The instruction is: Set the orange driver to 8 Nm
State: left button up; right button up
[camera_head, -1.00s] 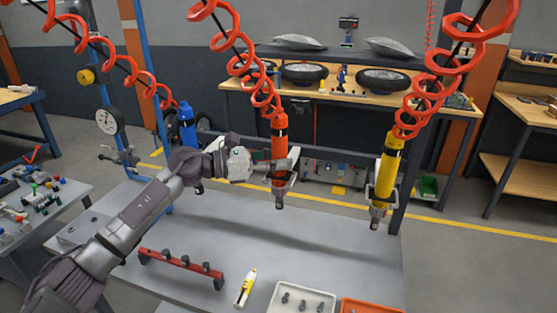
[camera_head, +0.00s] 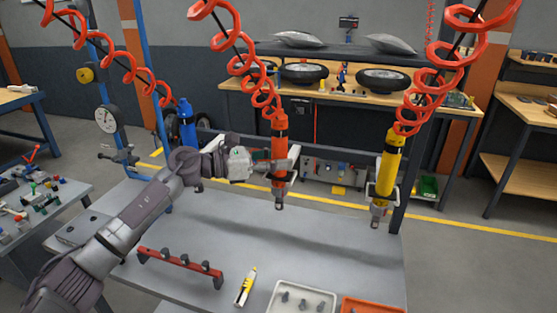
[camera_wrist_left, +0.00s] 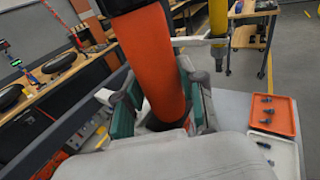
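The orange driver (camera_head: 280,137) hangs upright from a red coiled hose above the grey table, at the middle of the head view. My left gripper (camera_head: 272,160) reaches it from the left, at its lower body. In the left wrist view the orange driver (camera_wrist_left: 155,60) stands between the two green-padded fingers of my left gripper (camera_wrist_left: 162,105). The pads lie close against both sides and the gripper looks shut on it. The driver's lower end is hidden there. No setting or scale is readable. My right gripper is not in view.
A yellow driver (camera_head: 388,165) hangs to the right and a blue driver (camera_head: 187,125) to the left. The table (camera_head: 330,245) holds a red rack (camera_head: 180,263), a yellow-white tool (camera_head: 246,287), a pale tray (camera_head: 303,288) with bolts and an orange tray (camera_head: 372,306). A round gauge (camera_head: 107,119) stands left.

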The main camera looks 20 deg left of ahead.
pick_arm(q)
jog(key=o, duration=0.4)
jog(key=shift+r, duration=0.1)
jog(key=shift+f, duration=0.2)
jog(key=v, duration=1.2)
jog(key=shift+r, duration=0.2)
